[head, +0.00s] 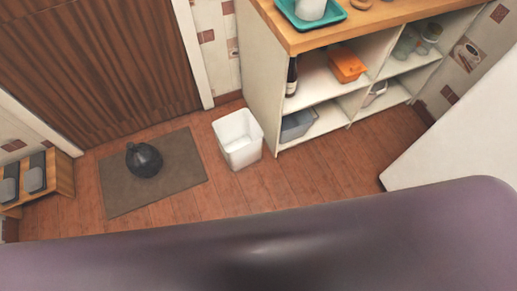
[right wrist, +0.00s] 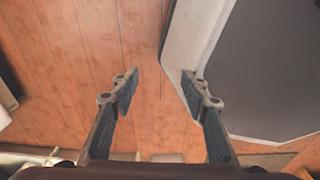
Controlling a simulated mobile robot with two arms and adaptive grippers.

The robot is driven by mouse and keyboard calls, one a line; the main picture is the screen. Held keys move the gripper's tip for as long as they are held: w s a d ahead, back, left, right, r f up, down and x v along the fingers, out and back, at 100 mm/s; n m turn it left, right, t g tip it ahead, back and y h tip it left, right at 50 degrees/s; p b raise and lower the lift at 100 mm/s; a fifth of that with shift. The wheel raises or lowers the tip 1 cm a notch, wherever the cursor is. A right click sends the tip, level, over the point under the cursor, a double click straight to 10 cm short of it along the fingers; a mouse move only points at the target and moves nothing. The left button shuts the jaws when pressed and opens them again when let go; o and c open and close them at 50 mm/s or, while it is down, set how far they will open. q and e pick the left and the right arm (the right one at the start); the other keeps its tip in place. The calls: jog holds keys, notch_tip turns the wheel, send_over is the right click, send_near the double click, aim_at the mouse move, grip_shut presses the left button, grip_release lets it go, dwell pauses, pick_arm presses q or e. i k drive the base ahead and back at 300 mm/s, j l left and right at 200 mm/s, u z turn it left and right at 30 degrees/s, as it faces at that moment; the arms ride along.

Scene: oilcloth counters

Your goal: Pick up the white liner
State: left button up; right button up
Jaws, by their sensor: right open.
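The white liner (head: 238,140) looks like an open, square-topped white container. It stands upright on the wooden floor in the head view, left of the shelf unit and just right of the mat, and looks empty. My right gripper (right wrist: 163,90) is open and empty in the right wrist view, with its two fingers well apart. No white liner can be made out between them. My right gripper does not show in the head view, so its distance from the liner cannot be told. My left gripper is in neither view.
A shelf unit (head: 262,85) with a wooden top stands right of the liner. A brown mat (head: 185,185) carries a dark rounded object (head: 144,160). A low rack (head: 62,178) stands far left. A white panel (head: 455,135) is at right. Floor before the liner is clear.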

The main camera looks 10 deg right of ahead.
aim_at(240, 137)
jog(key=u, duration=2.7)
jog(key=z, duration=2.7)
jog(key=i+l, duration=0.8)
